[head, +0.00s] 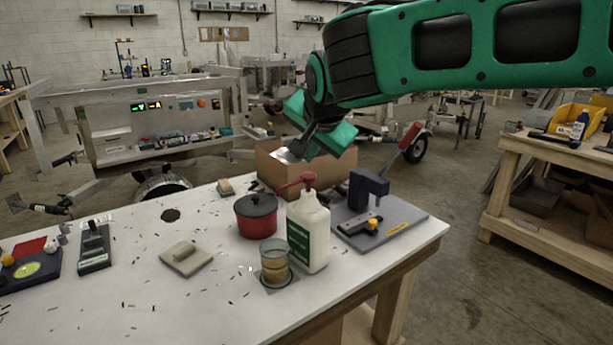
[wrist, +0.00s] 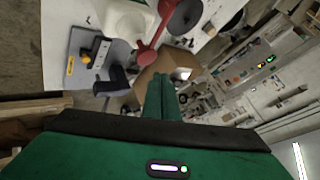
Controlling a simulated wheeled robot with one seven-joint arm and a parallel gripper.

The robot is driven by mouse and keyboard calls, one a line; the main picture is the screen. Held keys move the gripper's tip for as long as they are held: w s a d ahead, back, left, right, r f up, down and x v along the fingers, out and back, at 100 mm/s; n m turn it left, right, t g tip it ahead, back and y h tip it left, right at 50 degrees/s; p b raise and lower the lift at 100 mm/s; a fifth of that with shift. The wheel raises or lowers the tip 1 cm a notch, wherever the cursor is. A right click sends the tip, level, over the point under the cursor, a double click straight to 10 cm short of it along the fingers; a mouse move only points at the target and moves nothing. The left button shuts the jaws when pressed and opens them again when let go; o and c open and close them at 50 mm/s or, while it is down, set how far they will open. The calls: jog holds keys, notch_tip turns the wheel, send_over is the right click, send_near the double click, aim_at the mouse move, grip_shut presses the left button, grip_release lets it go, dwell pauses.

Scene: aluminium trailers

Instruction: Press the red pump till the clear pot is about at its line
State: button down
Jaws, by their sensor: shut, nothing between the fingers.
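The red pump (head: 298,183) sits on top of a white bottle (head: 316,232) with a green label, near the table's right end. The pump's head and spout also show in the wrist view (wrist: 148,52). The clear pot (head: 275,262) stands on a dark square just in front of the bottle and holds a tan liquid in its lower part; I cannot make out its line clearly. My gripper (head: 300,148) is shut and empty, above and behind the pump, apart from it. Its closed fingers show in the wrist view (wrist: 160,80).
A red pot with a dark lid (head: 256,215) stands left of the bottle. A grey board with a dark stand (head: 370,190) is to the right. A cardboard box (head: 330,170) is behind.

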aim_at(308, 172)
jog(key=shift+f, duration=0.6)
jog(key=shift+f, duration=1.5)
dwell(3.1)
jog(key=shift+r, duration=1.55)
jog(key=shift+r, duration=0.1)
jog(key=shift+r, duration=2.4)
